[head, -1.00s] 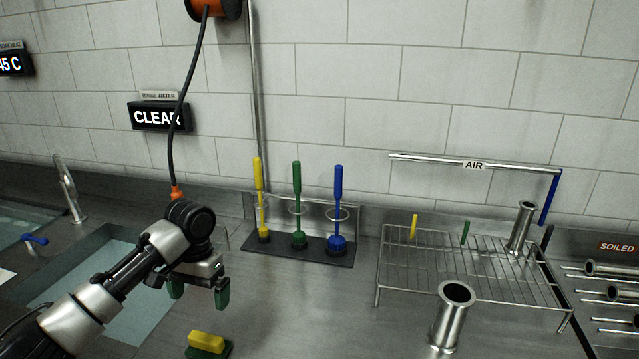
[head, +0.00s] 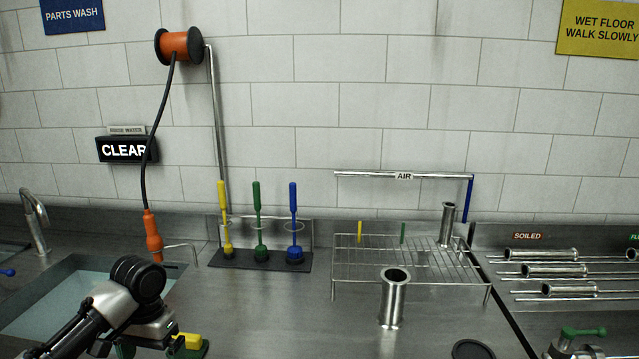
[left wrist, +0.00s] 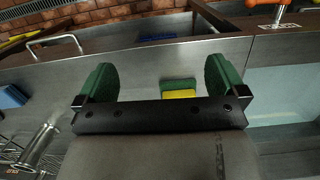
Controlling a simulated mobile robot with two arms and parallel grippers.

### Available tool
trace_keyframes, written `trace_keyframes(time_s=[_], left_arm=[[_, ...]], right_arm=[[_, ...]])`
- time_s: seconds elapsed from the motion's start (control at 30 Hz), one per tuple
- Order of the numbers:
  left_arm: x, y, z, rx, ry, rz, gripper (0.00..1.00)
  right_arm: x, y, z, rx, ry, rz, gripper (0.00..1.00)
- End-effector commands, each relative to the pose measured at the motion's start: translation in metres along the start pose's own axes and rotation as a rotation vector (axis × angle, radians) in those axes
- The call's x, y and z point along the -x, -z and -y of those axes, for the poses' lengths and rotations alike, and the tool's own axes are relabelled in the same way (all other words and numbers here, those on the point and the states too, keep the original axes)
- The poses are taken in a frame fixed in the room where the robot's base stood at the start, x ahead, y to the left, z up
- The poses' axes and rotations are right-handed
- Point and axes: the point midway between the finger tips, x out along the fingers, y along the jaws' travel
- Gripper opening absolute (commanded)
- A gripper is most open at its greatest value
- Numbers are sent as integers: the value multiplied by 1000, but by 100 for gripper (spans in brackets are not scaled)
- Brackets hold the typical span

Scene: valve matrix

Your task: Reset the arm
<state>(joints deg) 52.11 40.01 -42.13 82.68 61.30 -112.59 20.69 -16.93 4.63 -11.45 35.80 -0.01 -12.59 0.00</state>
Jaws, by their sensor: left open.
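My left arm comes in at the lower left of the head view, and its left gripper (head: 150,349) hangs low over the counter beside the sink. In the left wrist view the two green fingers of the left gripper (left wrist: 160,85) are spread wide with nothing between them. A yellow and green sponge (head: 188,343) lies on the counter next to the gripper, partly hidden by it. The sponge also shows beyond the fingers in the left wrist view (left wrist: 179,90). My right gripper is in neither view.
An orange-handled hose (head: 153,236) hangs above the sink (head: 50,300). A rack (head: 262,261) holds yellow, green and blue brushes. One steel tube (head: 393,300) stands on the counter before a wire rack (head: 410,262). Several tubes lie under a SOILED sign (head: 527,237).

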Motion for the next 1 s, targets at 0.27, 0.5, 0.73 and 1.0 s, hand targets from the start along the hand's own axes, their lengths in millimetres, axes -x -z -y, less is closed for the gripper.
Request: trace_keyframes(time_s=[0.27,0.5,0.73,1.0], left_arm=[[-39,-9,-34,-91,0,-27,100],[-88,-31,-80,-199,-19,-83,100],[-142,-84,-142,-291,-82,-207,100],[-167,-164,-168,-230,-105,-372,100]], right_arm=[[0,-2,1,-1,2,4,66],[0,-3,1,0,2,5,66],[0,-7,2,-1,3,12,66],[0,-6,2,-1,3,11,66]])
